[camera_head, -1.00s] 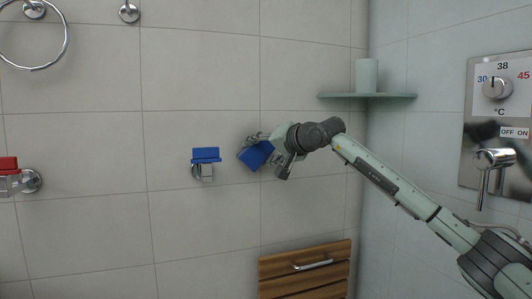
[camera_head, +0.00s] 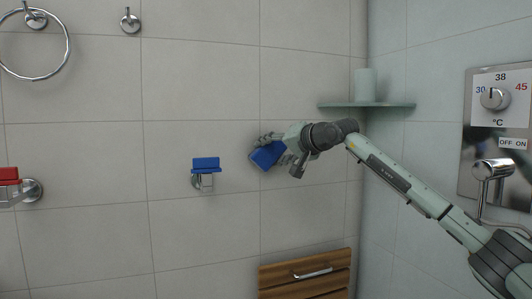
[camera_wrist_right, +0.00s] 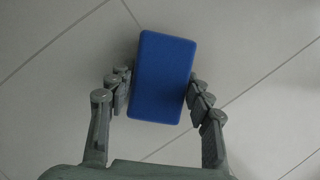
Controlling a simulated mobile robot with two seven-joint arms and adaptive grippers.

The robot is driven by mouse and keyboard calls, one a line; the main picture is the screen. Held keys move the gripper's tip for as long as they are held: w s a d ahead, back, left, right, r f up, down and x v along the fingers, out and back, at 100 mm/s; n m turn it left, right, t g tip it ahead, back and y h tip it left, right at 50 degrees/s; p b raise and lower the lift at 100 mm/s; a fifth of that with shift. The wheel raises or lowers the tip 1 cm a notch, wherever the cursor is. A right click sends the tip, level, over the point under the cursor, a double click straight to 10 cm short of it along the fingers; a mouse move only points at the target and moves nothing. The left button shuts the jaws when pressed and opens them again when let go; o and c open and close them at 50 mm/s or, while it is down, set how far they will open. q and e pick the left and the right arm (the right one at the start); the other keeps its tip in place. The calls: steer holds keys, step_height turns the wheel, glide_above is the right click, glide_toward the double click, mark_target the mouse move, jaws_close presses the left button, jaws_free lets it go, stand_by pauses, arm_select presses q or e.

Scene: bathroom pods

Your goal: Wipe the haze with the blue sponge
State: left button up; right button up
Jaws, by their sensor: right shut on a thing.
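My right gripper (camera_head: 272,143) is in front of the tiled back wall, right of the wall holder. It is shut on the blue sponge (camera_head: 265,156), which is tilted. In the right wrist view the sponge (camera_wrist_right: 165,75) is a plain blue block between the two fingers (camera_wrist_right: 160,92), with pale tiles behind it. I cannot tell whether the sponge touches the wall. I cannot make out a clear haze patch on the tiles. My left gripper is out of view.
A wall holder with a blue top (camera_head: 206,164) is left of the sponge. A red-topped holder (camera_head: 9,175) is at far left. A green corner shelf (camera_head: 350,105) holds a cup (camera_head: 365,85). A wooden seat (camera_head: 300,275) is below. A shower panel (camera_head: 480,145) is at right.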

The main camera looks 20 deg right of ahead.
steer(key=shift+d+f, duration=0.1)
steer(key=shift+d, duration=3.75)
steer(key=b, duration=0.3)
glide_toward(288, 153)
steer(key=shift+s+a+f, duration=0.3)
steer(key=shift+a+f, duration=0.6)
steer(key=shift+a, duration=0.05)
steer(key=shift+s, duration=0.1)
